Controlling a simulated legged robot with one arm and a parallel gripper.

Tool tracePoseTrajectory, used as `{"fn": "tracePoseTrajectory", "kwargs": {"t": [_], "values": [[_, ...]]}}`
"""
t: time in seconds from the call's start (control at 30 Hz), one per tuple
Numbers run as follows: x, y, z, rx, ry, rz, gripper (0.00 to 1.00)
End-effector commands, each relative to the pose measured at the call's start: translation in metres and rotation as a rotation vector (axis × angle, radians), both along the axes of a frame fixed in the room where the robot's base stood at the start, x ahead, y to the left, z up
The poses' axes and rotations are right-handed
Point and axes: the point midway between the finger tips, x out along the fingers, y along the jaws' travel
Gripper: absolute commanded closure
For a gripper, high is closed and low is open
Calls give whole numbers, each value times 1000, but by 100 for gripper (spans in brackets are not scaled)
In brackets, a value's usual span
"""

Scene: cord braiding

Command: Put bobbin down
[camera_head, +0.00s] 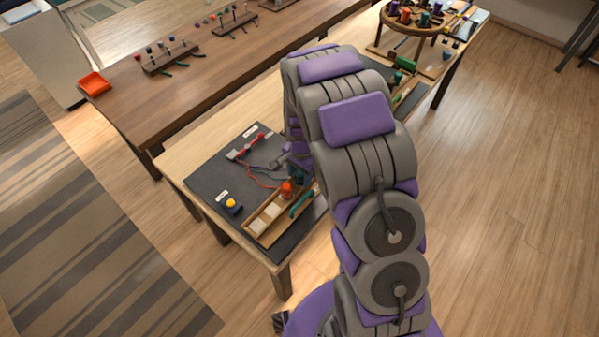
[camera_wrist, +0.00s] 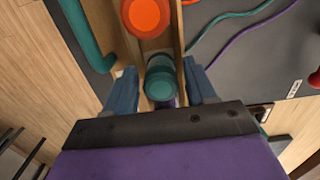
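In the wrist view, a teal bobbin (camera_wrist: 160,80) stands in the wooden tray (camera_wrist: 103,22), seen from its end. My gripper (camera_wrist: 158,68) has its two blue-grey fingers on either side of this bobbin, with a visible gap on both sides, so it looks open. An orange bobbin (camera_wrist: 147,14) sits in the tray just beyond. In the head view, the orange bobbin (camera_head: 287,189) is at the tray's far end, and my arm hides most of the gripper. The near part of the tray (camera_head: 250,231) has pale compartments without bobbins.
A teal curved bar (camera_head: 301,203) lies along the tray's right side. A round braiding stand (camera_head: 415,24) with several bobbins is at the far end.

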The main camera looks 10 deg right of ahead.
Motion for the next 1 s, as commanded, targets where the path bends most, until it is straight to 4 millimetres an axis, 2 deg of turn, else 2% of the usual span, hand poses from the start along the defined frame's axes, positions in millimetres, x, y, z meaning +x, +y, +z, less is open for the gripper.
{"fn": "tracePoseTrajectory", "kwargs": {"t": [0.47, 0.67, 1.0], "values": [[1, 0, 5, 0, -3, 0, 37], [1, -1, 32, 0, -3, 0, 37], [4, -3, 102, -2, -6, 1, 37]]}}
